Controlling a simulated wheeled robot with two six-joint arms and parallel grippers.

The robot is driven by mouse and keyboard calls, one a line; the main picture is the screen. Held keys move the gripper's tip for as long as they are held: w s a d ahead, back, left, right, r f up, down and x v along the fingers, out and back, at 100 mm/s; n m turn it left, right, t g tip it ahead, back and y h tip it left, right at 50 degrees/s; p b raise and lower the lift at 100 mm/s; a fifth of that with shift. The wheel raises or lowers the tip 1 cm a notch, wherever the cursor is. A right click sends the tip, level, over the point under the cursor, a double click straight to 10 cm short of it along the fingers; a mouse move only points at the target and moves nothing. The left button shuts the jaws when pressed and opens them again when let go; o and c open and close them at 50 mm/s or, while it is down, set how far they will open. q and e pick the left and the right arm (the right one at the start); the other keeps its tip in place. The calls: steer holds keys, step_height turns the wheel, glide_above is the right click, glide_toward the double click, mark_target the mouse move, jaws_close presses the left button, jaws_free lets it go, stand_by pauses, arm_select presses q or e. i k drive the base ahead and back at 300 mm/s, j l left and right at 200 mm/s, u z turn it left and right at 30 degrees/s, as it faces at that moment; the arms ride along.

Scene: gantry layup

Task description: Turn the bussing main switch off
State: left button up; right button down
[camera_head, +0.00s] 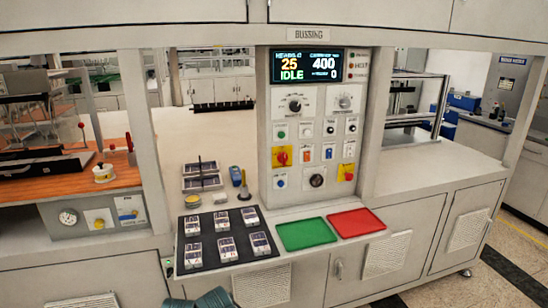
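The bussing panel (308,190) is an upright grey panel under a "BUSSING" label (309,34). Its lit display (307,67) reads 25, IDLE, 400 and 0. A red knob on a yellow plate (282,156) sits at the panel's left, looking like a main switch. A red control on a yellow base (346,172) sits at the lower right, looking like a stop button. The labels are too small to read, and I cannot tell the knob's exact position. Neither of my grippers is in view.
A black mat (206,239) with several small modules lies left of a green tray (306,234) and a red tray (356,222) on the counter before the panel. A blue item (235,175) and a yellow-handled tool (244,186) stand left of the panel. Counter to the right is clear.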

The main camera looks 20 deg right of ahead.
mark_target(283, 158)
steer(key=i+l+z, duration=0.15)
steer(key=z, duration=0.2)
steer(key=i+z, duration=0.2)
steer(key=z, duration=0.2)
